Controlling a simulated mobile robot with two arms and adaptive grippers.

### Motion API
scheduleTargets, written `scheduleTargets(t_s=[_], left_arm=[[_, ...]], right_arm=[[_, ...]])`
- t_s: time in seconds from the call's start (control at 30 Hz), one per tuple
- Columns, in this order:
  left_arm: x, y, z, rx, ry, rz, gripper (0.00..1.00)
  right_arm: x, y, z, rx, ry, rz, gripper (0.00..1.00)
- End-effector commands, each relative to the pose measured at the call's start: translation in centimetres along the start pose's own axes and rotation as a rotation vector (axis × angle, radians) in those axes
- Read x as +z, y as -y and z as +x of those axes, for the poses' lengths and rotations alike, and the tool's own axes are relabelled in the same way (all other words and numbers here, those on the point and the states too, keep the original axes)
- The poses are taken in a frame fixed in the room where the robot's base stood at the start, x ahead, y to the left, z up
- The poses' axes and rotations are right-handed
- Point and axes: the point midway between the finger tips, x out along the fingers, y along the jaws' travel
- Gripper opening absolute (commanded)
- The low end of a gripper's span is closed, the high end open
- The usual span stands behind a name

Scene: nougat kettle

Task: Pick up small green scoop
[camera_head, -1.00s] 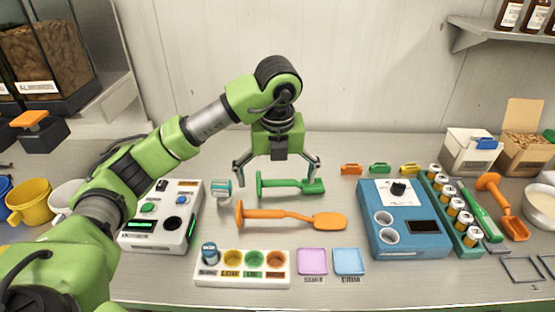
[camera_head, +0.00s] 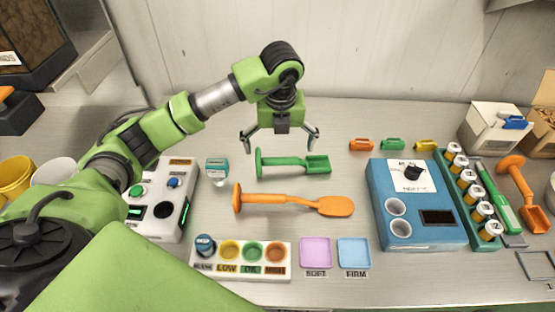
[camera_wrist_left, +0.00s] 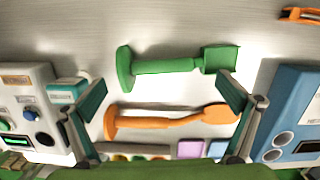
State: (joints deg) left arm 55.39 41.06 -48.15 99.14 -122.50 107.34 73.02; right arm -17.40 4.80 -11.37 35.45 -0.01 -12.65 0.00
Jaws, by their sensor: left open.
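The small green scoop (camera_head: 292,164) lies flat on the steel table, its handle knob to the left and its square bowl to the right. It also shows in the left wrist view (camera_wrist_left: 170,66), lying across the space beyond the fingers. My left gripper (camera_head: 280,140) is open and empty, just behind and above the scoop in the head view. Its two fingers show spread wide in the left wrist view (camera_wrist_left: 165,110). They do not appear to touch the scoop. My right gripper is not in view.
An orange spatula (camera_head: 290,204) lies in front of the scoop. A small teal-labelled jar (camera_head: 217,170) stands to the left. A white device (camera_head: 170,215) is farther left and a blue device (camera_head: 405,215) is to the right. A white tray of coloured cups (camera_head: 215,272) stands in front.

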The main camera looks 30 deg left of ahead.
Motion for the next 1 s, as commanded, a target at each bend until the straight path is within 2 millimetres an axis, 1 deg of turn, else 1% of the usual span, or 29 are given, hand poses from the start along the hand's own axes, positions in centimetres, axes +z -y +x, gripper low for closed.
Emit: scheduleTargets(t_s=[0.03,0.17,0.33,0.4,0.5,0.73,0.77,0.8,0.87,0.9,0.93,1.0], left_arm=[[0.0,-0.1,0.3,0.001,-0.001,0.000,1.00],[-0.1,-0.1,1.0,0.001,-0.002,-0.001,1.00],[-0.3,-0.6,3.4,0.004,-0.005,0.000,1.00],[-0.2,-0.5,4.5,0.002,-0.003,-0.001,1.00],[-0.2,-0.4,5.4,0.001,-0.002,0.001,1.00],[-0.2,-0.4,5.7,-0.001,0.000,0.001,1.00],[-0.2,-0.4,5.7,-0.001,0.000,0.001,0.97],[-0.2,-0.4,5.7,-0.001,0.000,0.001,0.87],[-0.2,-0.4,5.7,-0.001,0.000,0.001,0.71],[-0.2,-0.4,5.7,-0.001,0.000,0.001,0.61],[-0.2,-0.4,5.7,-0.001,0.000,0.001,0.57],[-0.2,-0.4,5.6,-0.001,0.001,0.001,0.57]], right_arm=[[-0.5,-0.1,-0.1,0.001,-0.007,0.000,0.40],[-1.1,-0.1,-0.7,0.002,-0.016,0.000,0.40],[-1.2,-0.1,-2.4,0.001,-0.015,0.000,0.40],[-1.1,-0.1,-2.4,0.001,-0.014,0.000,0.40],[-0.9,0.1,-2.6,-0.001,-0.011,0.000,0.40],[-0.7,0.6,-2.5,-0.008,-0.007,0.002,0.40],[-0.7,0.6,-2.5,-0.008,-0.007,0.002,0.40],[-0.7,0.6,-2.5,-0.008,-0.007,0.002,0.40],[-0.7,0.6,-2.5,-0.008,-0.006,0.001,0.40],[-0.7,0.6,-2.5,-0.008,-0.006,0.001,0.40],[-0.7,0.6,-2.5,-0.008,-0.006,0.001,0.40],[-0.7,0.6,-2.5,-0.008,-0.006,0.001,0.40]])
